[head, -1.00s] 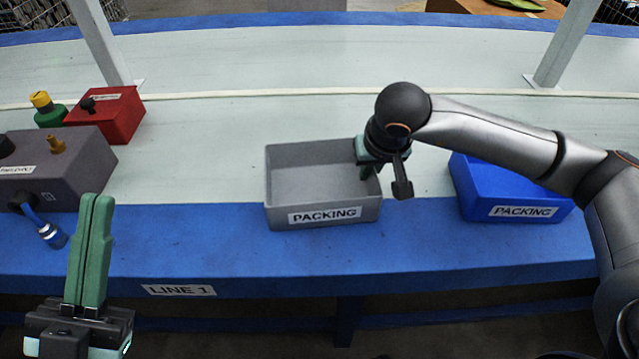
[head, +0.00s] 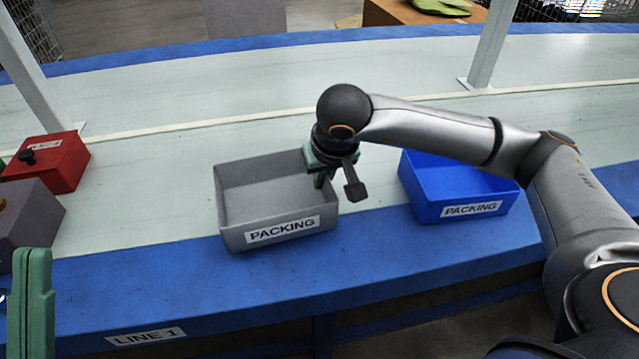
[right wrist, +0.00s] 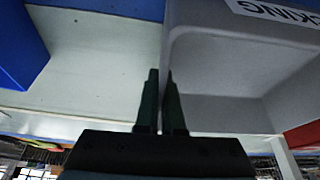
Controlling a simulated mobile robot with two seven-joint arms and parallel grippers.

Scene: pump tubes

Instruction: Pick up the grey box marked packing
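The grey box (head: 268,230) is an open-topped bin with a white "PACKING" label on its front. It sits upright near the front of the table; I cannot tell whether its base is clear of the surface. My right gripper (head: 322,178) is at its right wall. In the right wrist view the two dark fingers (right wrist: 160,105) are close together, one on each side of the wall of the grey box (right wrist: 210,85). My left gripper (head: 30,300) is at the lower left edge, fingers together and empty, away from the box.
A blue box (head: 425,205), also marked "PACKING", stands to the right of the grey one. A red box (head: 62,170) and a dark grey unit (head: 30,220) are at the left. Posts (head: 490,45) rise from the table (head: 150,185). The space left of the grey box is clear.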

